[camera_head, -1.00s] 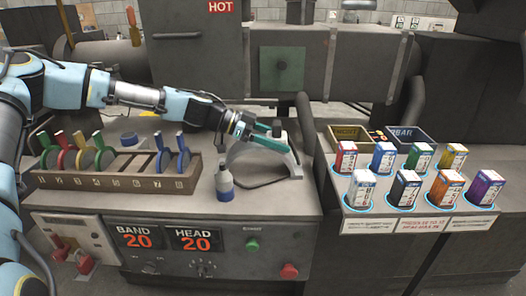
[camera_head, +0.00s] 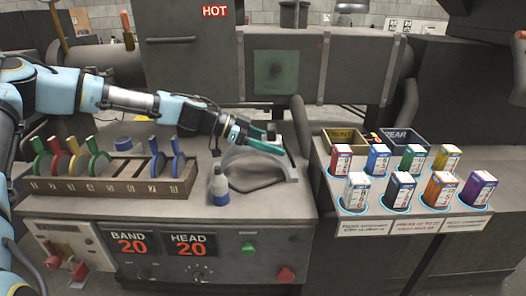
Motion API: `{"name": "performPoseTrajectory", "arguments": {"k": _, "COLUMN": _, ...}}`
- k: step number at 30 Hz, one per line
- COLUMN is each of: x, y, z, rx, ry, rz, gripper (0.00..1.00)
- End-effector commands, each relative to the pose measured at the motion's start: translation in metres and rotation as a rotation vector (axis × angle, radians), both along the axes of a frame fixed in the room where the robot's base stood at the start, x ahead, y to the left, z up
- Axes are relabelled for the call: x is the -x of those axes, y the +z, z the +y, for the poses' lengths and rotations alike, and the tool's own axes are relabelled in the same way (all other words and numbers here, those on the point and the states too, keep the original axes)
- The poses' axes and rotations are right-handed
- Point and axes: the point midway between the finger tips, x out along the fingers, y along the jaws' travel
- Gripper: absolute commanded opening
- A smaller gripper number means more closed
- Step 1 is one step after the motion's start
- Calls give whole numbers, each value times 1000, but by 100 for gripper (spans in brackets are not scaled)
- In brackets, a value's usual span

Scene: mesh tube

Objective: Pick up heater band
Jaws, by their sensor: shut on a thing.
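The heater band (camera_head: 288,165) is a pale grey curved piece on the right part of the grey bench top, with a darker grey area inside its curve. My gripper (camera_head: 272,143) reaches in from the left with its teal fingers at the band's upper edge. It is shut on the band there. The fingers and wrist hide part of the band's top. I cannot tell whether the band's lower edge still touches the bench.
A brown rack (camera_head: 110,187) holds coloured discs farther left. A side table (camera_head: 335,210) on the right carries several coloured boxes and two open bins. A dark machine stands behind.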

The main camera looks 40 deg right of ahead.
Motion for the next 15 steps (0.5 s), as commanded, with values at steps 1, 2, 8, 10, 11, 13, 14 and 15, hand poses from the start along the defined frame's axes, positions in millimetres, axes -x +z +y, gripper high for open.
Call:
{"name": "performPoseTrajectory", "arguments": {"k": 1, "x": 0, "y": 2, "z": 0, "rx": 2, "ry": 1, "rz": 0, "gripper": 0}}
{"name": "performPoseTrajectory", "arguments": {"k": 2, "x": 0, "y": 2, "z": 0, "rx": 2, "ry": 1, "rz": 0, "gripper": 0}}
{"name": "performPoseTrajectory", "arguments": {"k": 8, "x": 0, "y": 11, "z": -1, "rx": 3, "ry": 0, "rz": -2, "gripper": 0}}
{"name": "performPoseTrajectory", "arguments": {"k": 10, "x": -1, "y": 17, "z": -1, "rx": 4, "ry": 0, "rz": -3, "gripper": 0}}
{"name": "performPoseTrajectory", "arguments": {"k": 11, "x": -1, "y": 21, "z": -1, "rx": 4, "ry": 1, "rz": -3, "gripper": 0}}
{"name": "performPoseTrajectory", "arguments": {"k": 13, "x": -1, "y": 32, "z": 0, "rx": 4, "ry": 1, "rz": -4, "gripper": 0}}
{"name": "performPoseTrajectory", "arguments": {"k": 14, "x": -1, "y": 38, "z": -1, "rx": 4, "ry": 1, "rz": -5, "gripper": 0}}
{"name": "performPoseTrajectory", "arguments": {"k": 15, "x": -1, "y": 46, "z": 0, "rx": 4, "ry": 1, "rz": -5, "gripper": 0}}
